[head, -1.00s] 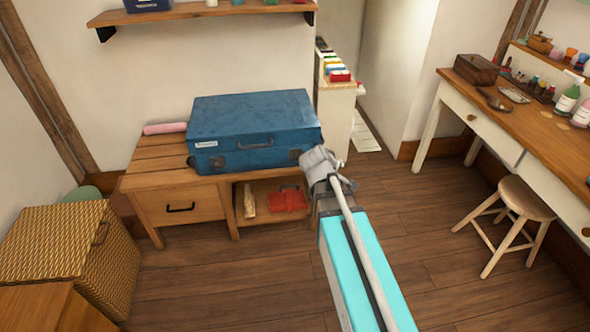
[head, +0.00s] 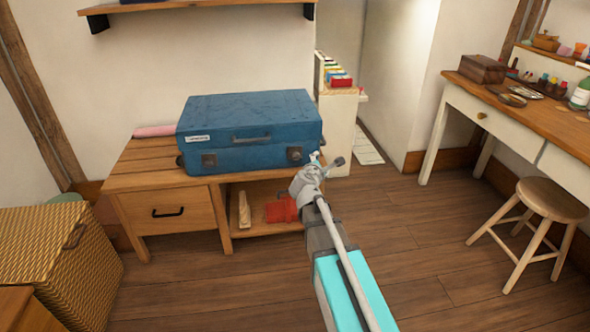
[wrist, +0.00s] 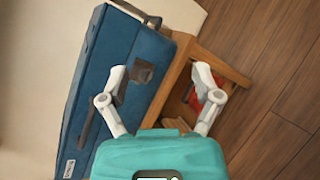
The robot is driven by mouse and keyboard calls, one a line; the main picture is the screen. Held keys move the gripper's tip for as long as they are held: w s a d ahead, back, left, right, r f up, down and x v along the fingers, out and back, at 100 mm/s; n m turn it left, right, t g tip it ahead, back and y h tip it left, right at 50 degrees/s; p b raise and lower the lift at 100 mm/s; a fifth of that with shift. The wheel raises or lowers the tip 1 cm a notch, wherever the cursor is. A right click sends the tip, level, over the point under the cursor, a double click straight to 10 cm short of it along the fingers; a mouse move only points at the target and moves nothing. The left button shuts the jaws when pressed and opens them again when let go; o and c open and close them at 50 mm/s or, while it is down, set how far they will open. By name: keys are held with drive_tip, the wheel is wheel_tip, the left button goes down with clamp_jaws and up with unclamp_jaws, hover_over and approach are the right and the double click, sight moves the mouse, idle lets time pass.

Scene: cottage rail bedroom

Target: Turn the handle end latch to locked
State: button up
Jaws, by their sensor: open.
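A blue suitcase (head: 250,118) lies flat on a low wooden bench. Its front has a carry handle (head: 251,138), a left latch (head: 209,160) and a right latch (head: 295,154). In the wrist view, the right latch (wrist: 143,73) is a dark plate with a small tilted piece; I cannot tell whether it is locked. My gripper (head: 328,160) is open and empty, just right of the right latch. In the wrist view its spread fingers (wrist: 160,80) straddle the suitcase's front edge, apparently without contact.
The wooden bench (head: 166,211) has a drawer and an open shelf holding a red object (head: 282,210). A wicker basket (head: 55,265) stands left. A stool (head: 550,200) and desk (head: 530,100) stand right. A white shelf unit (head: 340,125) is behind my gripper. The middle floor is clear.

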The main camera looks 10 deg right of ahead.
sight(296, 157)
drive_tip(key=w+a+f+n+t+y+b, duration=0.4)
drive_tip(key=w+a+f+n+b, duration=0.2)
drive_tip(key=f+n+b, duration=0.3)
drive_tip(key=a+n+b, duration=0.1)
drive_tip(key=n+b, duration=0.2)
drive_tip(key=shift+a+f, duration=0.15)
drive_tip(key=shift+f, duration=0.15)
drive_tip(key=shift+w, duration=0.2)
drive_tip(key=w, duration=0.4)
drive_tip(key=w+d, duration=0.1)
drive_tip(key=w, duration=0.4)
drive_tip(key=w+d, duration=0.1)
drive_tip(key=w, duration=0.3)
drive_tip(key=shift+w+d, duration=0.15)
drive_tip(key=shift+w, duration=0.05)
drive_tip(key=shift+c, duration=0.2)
clamp_jaws()
